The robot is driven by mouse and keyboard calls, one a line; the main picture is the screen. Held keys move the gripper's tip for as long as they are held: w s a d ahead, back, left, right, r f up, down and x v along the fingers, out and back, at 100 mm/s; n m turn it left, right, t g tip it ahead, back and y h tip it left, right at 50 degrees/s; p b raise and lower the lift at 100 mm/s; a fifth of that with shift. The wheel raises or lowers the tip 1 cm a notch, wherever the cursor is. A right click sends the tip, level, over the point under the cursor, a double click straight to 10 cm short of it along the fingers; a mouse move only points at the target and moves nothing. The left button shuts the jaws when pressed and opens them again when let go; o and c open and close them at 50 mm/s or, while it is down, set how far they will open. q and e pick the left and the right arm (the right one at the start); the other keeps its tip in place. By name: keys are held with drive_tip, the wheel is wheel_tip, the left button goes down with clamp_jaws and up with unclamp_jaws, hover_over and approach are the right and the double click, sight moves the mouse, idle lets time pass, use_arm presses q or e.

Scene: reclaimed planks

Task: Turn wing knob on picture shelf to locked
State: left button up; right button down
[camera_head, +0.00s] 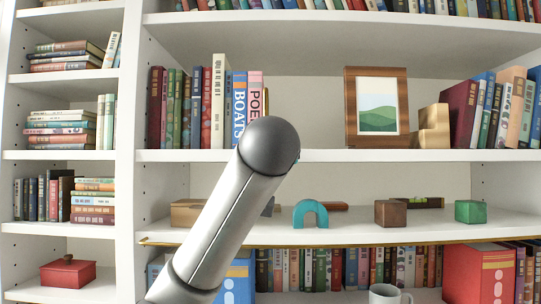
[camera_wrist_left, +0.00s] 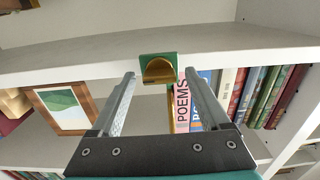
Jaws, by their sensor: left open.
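The wing knob (camera_wrist_left: 159,71) shows in the left wrist view as a brass, rounded piece. It sits against a green plate (camera_wrist_left: 146,57) on the front edge of the picture shelf (camera_wrist_left: 235,58). My left gripper (camera_wrist_left: 160,75) is open, with one finger on each side of the knob in the picture. I see gaps on both sides; how far its tips are from the shelf is unclear. In the head view the picture shelf (camera_head: 350,156) runs across the middle. My left arm hides the knob and gripper there. My right gripper is not in view.
On the picture shelf stand a framed picture (camera_head: 377,106), a wooden block piece (camera_head: 434,126) and upright books (camera_head: 218,105). Below are a teal arch (camera_head: 310,214), a brown cube (camera_head: 389,213) and a green block (camera_head: 470,212). A mug (camera_head: 388,294) stands lower.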

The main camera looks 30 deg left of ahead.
use_arm(q)
drive_tip(key=shift+s, duration=0.1)
drive_tip(key=shift+d, duration=0.1)
drive_tip(key=shift+c, duration=0.7)
clamp_jaws()
